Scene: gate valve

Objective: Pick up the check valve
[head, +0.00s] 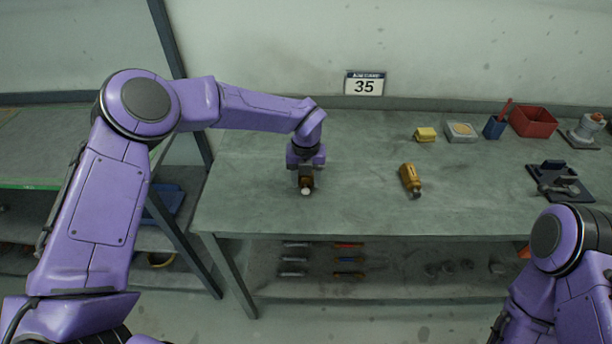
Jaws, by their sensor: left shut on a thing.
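My left gripper (306,180) points down over the left part of the workbench (260,214). It is shut on a small brownish piece with a pale round end (306,191), which looks to be the check valve. The jaws hide most of it, and I cannot tell whether it touches the bench top. A brass-coloured fitting (411,179) with a grey metal end lies on the bench to the right, apart from the gripper. My right gripper is out of view; only part of that arm shows at lower right.
A yellow block (425,134), a shallow tray (461,132), a blue cup (494,128) and a red bin (533,122) stand along the back right. A dark fixture (560,181) sits at the right. The bench middle is mostly clear.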

